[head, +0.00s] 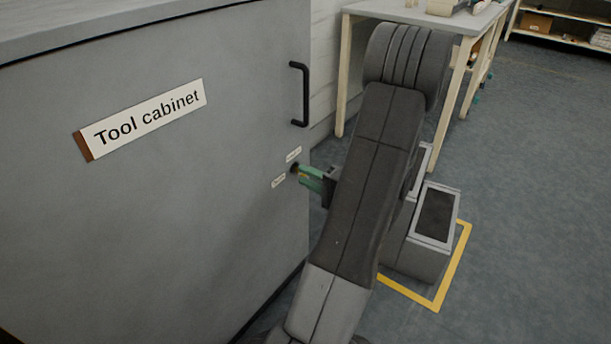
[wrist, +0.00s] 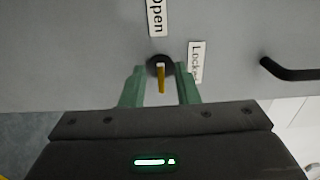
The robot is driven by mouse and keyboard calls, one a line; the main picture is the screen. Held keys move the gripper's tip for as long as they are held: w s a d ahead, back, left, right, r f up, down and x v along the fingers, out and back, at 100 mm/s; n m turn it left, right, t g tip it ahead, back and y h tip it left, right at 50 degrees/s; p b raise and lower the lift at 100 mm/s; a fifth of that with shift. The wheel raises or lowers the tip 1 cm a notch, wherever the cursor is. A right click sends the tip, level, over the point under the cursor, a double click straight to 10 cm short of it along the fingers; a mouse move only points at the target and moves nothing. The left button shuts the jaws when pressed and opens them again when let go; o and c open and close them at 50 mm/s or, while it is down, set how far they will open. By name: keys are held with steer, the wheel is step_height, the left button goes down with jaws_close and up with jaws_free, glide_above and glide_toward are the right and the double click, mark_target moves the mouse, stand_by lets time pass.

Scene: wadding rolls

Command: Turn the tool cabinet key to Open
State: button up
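The grey tool cabinet (head: 150,220) fills the left of the head view. Its lock, a dark round cylinder (wrist: 158,61), is in the cabinet front with a yellow key (wrist: 161,80) sticking out of it. An "Open" label (wrist: 156,17) is above the lock in the wrist view, and a "Locked" label (wrist: 196,60) is to its right. My gripper (wrist: 160,68) has its green fingers on either side of the key, with a visible gap on both sides. In the head view my gripper (head: 311,178) is at the lock and hides the key. Which label the key points to is unclear.
A black handle (head: 300,94) stands out from the cabinet above the lock; it also shows at right in the wrist view (wrist: 288,72). A workbench (head: 400,12) stands behind my arm. Yellow tape (head: 455,265) marks the floor. Open floor lies at right.

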steer(key=p+v, duration=0.3)
steer(key=v, duration=0.9)
steer(key=shift+s+d, duration=0.2)
steer(key=shift+d, duration=0.1)
steer(key=b+x, duration=0.3)
steer(key=x, duration=1)
steer(key=shift+w+a, duration=0.2)
steer(key=shift+a, duration=0.15)
